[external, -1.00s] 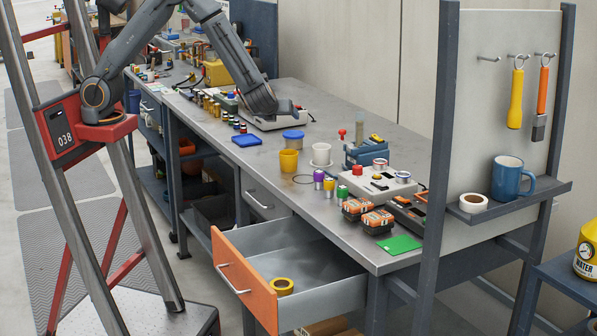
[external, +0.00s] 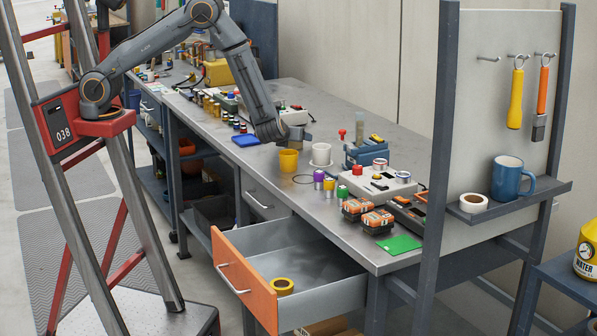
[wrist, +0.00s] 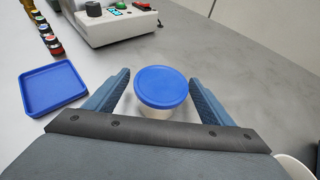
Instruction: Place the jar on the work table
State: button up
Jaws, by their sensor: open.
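The jar (wrist: 161,88), a pale round body with a blue lid, stands upright on the work table (external: 350,112). My gripper (wrist: 160,80) is open, with one finger on either side of the jar in the wrist view. I see small gaps beside the lid and cannot tell whether a finger touches the body. In the external view my gripper (external: 300,136) is low over the table, behind the yellow cup. The jar is hidden there by my gripper and wrist.
A yellow cup (external: 288,162) and a white cup (external: 321,153) stand close in front of my gripper. A blue tray (wrist: 52,88) lies to the left. A control box (wrist: 110,24) is behind. Bare table lies to the right. An orange-fronted drawer (external: 243,275) is open below.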

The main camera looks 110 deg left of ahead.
jog(key=shift+p+x, duration=0.65)
jog(key=shift+x, duration=1.25)
jog(key=shift+w+r, duration=0.1)
jog(key=shift+r, duration=0.05)
jog(key=c, duration=1.2)
notch_tip(320, 180, up, 9)
jog(key=b, duration=0.2)
jog(key=shift+a+b, duration=0.1)
jog(key=shift+b, duration=0.2)
jog(key=shift+w+a+r, duration=0.1)
jog(key=shift+w+r, duration=0.05)
jog(key=shift+r, duration=0.1)
jog(key=w+a+m+t+b, duration=0.2)
jog(key=w+a+t+b, duration=0.1)
jog(key=w+a, duration=0.8)
jog(key=m+t+h+b, duration=0.1)
jog(key=m+t+b, duration=0.1)
jog(key=m, duration=0.1)
send_over(348, 127)
jog(key=shift+n, duration=0.3)
jog(key=f, duration=0.3)
jog(key=f+p, duration=0.1)
jog(key=f, duration=0.2)
jog(key=f+p, duration=0.1)
jog(key=f, duration=0.2)
jog(key=shift+a+f, duration=0.1)
jog(key=shift+a, duration=0.15)
